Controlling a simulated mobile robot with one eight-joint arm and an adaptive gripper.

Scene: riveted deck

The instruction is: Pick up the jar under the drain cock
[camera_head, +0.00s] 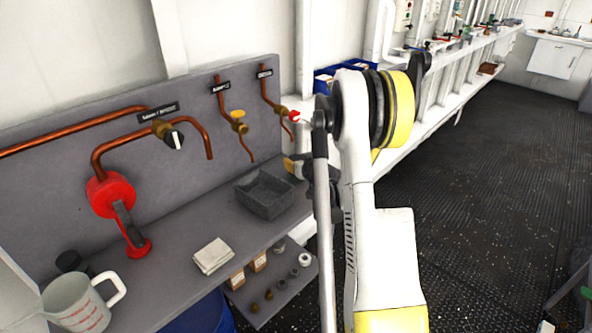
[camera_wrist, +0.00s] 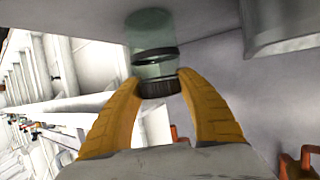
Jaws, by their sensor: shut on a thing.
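In the wrist view a greenish glass jar (camera_wrist: 149,42) with a dark ribbed lid (camera_wrist: 158,87) is between the yellow fingers of my gripper (camera_wrist: 160,80). The fingers are shut on it at the lid end. Its far end is against or close to a grey surface; I cannot tell whether they touch. A copper pipe with a red-handled cock (camera_head: 293,115) comes down the back panel just above there, at the right end of the panel.
A dark grey tray (camera_head: 264,211) stands on the bench left of my gripper. A folded cloth (camera_head: 213,256), a measuring jug (camera_head: 76,305) and a red device (camera_head: 110,194) are further left. Two other pipe taps hang on the panel. Open floor (camera_head: 480,190) lies right.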

